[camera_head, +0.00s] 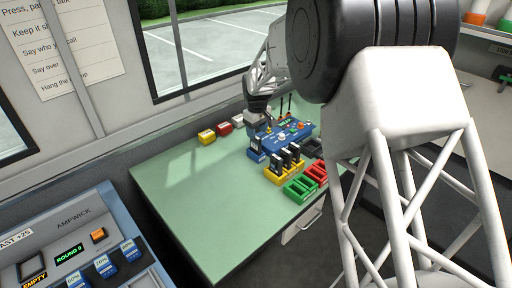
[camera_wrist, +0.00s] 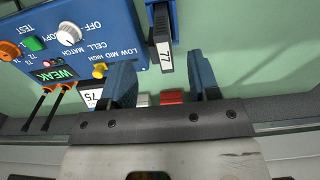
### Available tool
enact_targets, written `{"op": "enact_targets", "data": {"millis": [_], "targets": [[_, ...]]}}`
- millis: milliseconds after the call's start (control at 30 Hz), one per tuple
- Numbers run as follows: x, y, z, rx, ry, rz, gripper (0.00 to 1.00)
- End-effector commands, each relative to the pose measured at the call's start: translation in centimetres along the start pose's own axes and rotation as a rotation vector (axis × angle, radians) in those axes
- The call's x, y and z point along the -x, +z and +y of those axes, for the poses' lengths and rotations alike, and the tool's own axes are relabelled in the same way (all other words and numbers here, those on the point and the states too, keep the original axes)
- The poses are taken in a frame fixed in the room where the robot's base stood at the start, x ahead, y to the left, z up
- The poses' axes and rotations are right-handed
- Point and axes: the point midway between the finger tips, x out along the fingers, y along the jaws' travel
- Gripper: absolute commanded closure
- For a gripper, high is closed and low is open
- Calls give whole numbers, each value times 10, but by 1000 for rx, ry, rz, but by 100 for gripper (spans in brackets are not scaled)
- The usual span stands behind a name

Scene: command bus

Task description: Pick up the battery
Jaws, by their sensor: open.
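My gripper (camera_wrist: 163,82) is open, its two blue fingers apart, with no battery between the fingertips. In the wrist view a black battery with a white label 77 (camera_wrist: 165,52) stands just beyond the fingertips, by a blue holder (camera_wrist: 155,14). Another battery, labelled 75 (camera_wrist: 91,96), is partly hidden behind the left finger. In the head view my gripper (camera_head: 257,120) is over the far part of the green table (camera_head: 195,190), close to a blue holder (camera_head: 256,155). Several black batteries (camera_head: 286,158) stand in yellow holders (camera_head: 275,176). Which battery is meant, I cannot tell.
A blue tester (camera_wrist: 65,35) with knobs reads WEAK on its display (camera_wrist: 62,75). Green (camera_head: 299,187) and red (camera_head: 316,172) holders stand at the table's right edge. Yellow (camera_head: 206,136) and red (camera_head: 224,129) blocks lie near the window. The table's near left is clear.

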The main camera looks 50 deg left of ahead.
Motion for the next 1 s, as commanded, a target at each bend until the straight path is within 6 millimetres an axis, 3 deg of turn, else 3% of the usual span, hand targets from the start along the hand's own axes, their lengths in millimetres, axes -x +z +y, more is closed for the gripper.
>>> {"op": "enact_targets", "data": {"millis": [433, 1000], "targets": [[-44, -2, -1, 0, 0, -1, 44], [-48, -2, 0, 0, 0, 0, 44]]}}
